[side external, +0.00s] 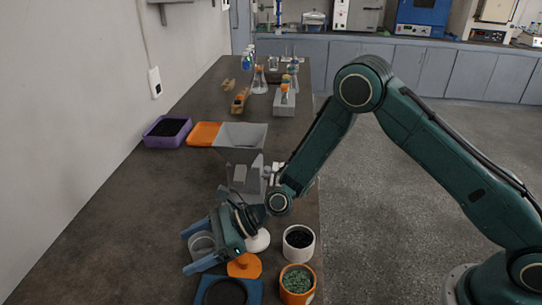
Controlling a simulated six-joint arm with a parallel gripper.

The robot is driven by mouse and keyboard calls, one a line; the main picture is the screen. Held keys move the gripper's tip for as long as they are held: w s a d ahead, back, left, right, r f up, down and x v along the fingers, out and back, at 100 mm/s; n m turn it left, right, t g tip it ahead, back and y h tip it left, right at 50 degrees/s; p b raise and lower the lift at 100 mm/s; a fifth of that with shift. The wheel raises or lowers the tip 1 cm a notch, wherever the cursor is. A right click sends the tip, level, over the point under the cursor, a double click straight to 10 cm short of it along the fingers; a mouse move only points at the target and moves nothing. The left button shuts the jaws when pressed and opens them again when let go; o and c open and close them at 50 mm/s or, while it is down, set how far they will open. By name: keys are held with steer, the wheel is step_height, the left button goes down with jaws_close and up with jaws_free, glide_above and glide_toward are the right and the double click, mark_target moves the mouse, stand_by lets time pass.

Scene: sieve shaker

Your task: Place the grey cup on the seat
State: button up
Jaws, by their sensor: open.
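The grey cup (203,243) is at the lower left of the side external view, between the two blue fingers of my gripper (191,250). The fingers are open, one on each side of the cup; whether they touch it is too small to tell. The gripper body covers the right side of the cup. A blue square piece with a round black centre (254,292) is just below the gripper, cut by the picture's bottom edge. An orange piece (245,266) adjoins it. I cannot tell which part is the seat.
A grey machine with a hopper (240,134) stands behind the gripper. A white pot (299,243) and an orange pot (297,285) of green granules stand at the right edge. A purple tray (167,132) and an orange board (203,134) lie farther back. The left tabletop is clear.

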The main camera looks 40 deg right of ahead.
stand_by(0.3)
steer(key=c, duration=1.2)
steer(key=shift+r, duration=0.15)
step_height(320, 180, up, 20)
steer(key=shift+f, duration=0.1)
stand_by(0.5)
